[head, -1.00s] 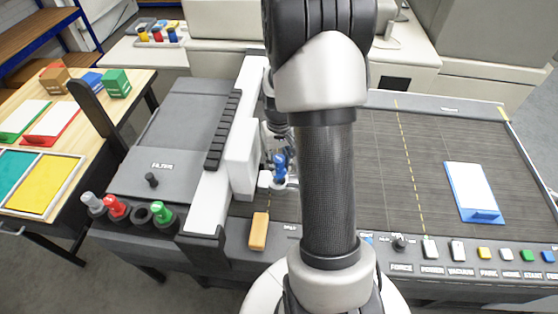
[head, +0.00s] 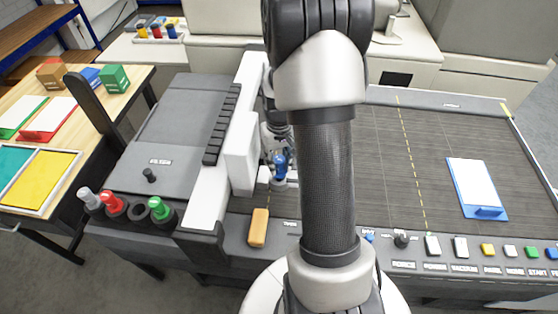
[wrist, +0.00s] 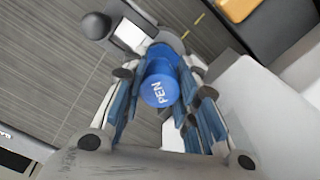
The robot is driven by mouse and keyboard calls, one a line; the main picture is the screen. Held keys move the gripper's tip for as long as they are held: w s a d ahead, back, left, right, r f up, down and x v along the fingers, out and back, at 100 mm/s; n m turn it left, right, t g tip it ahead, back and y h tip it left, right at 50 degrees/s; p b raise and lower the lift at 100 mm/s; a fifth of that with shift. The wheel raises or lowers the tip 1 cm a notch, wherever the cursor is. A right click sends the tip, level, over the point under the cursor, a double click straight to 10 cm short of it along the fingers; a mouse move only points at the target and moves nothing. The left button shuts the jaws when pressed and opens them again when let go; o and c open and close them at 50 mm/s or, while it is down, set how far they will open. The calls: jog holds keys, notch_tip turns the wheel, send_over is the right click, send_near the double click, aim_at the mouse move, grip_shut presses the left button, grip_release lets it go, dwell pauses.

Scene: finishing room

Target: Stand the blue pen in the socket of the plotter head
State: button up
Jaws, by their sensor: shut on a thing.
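The blue pen (head: 280,166) is upright at the plotter head (head: 243,152), a white carriage on the gantry. In the wrist view, its round blue top marked PEN (wrist: 160,92) faces the camera. My gripper (head: 279,150) is shut on the pen, with blue-padded fingers on both sides in the wrist view (wrist: 163,108). A small white bracket (head: 265,176) on the head is beside the pen's lower part. The pen's tip and the socket opening are hidden, so I cannot tell whether the tip is inside.
A pen rack at the front left holds a silver pen (head: 88,197), a red pen (head: 110,201) and a green pen (head: 158,207), with one empty hole (head: 138,212). An orange block (head: 258,227) lies in front of the head. The bed (head: 400,150) is mostly clear, with a blue-edged board (head: 474,185).

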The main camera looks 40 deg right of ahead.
jog(key=shift+f+b, duration=0.4)
jog(key=shift+f, duration=0.25)
jog(key=o, duration=1.1)
notch_tip(320, 180, up, 12)
jog(key=shift+r, duration=0.1)
dwell(0.5)
